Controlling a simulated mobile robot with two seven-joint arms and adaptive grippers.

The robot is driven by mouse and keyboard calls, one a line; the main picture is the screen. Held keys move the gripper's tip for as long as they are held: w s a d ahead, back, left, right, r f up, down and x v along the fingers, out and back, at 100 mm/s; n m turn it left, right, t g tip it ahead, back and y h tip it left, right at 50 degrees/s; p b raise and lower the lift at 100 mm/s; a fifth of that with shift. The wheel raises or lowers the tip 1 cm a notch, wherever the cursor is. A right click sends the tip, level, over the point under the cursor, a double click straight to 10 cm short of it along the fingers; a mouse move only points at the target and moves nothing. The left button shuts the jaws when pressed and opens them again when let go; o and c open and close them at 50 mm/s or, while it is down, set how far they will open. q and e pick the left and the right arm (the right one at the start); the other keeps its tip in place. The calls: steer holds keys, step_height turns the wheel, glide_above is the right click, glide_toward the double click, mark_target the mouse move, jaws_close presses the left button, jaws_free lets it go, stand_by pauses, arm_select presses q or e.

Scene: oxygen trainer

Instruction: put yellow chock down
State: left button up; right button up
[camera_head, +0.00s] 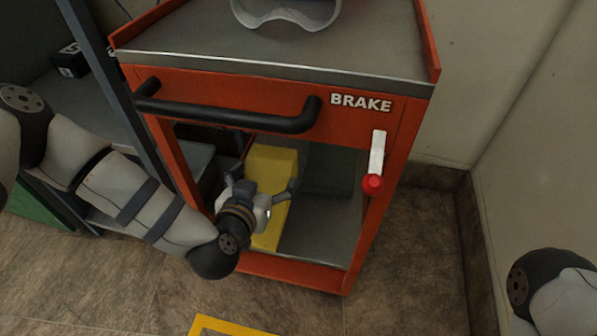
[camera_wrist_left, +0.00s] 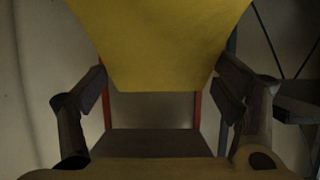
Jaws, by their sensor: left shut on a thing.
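The yellow chock (camera_head: 272,162) is inside the open lower bay of the red cart, toward the bay's left side. My left gripper (camera_head: 262,190) reaches in from the left and is shut on the chock. In the left wrist view the chock (camera_wrist_left: 160,45) fills the top middle, between the two fingers of my left gripper (camera_wrist_left: 162,88). The gripper and arm hide part of the chock, and I cannot tell whether it touches the bay floor. My right gripper is out of view; only part of that arm shows at the lower right.
The red cart (camera_head: 225,88) has a black handle (camera_head: 240,117), a BRAKE label and a red-knobbed lever (camera_head: 375,165). The bay floor (camera_head: 315,240) right of the chock is bare in front of a dark green block (camera_head: 330,172). A yellow floor marking (camera_head: 225,326) lies in front.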

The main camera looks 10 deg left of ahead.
arm_select(q)
steer(key=w+f+b, duration=0.3)
steer(key=w+f, duration=0.1)
steer(key=w+a+f+b, duration=0.1)
steer(key=w+f+b, duration=0.2)
steer(key=w+f, duration=0.1)
steer(key=w+f+b, duration=0.3)
steer(key=w+f, duration=0.2)
steer(key=shift+w+a+f, duration=0.1)
steer(key=shift+w+a, duration=0.1)
steer(key=shift+w, duration=0.2)
steer(key=shift+r, duration=0.25)
steer(key=o, duration=1.6)
steer(key=shift+f, duration=0.15)
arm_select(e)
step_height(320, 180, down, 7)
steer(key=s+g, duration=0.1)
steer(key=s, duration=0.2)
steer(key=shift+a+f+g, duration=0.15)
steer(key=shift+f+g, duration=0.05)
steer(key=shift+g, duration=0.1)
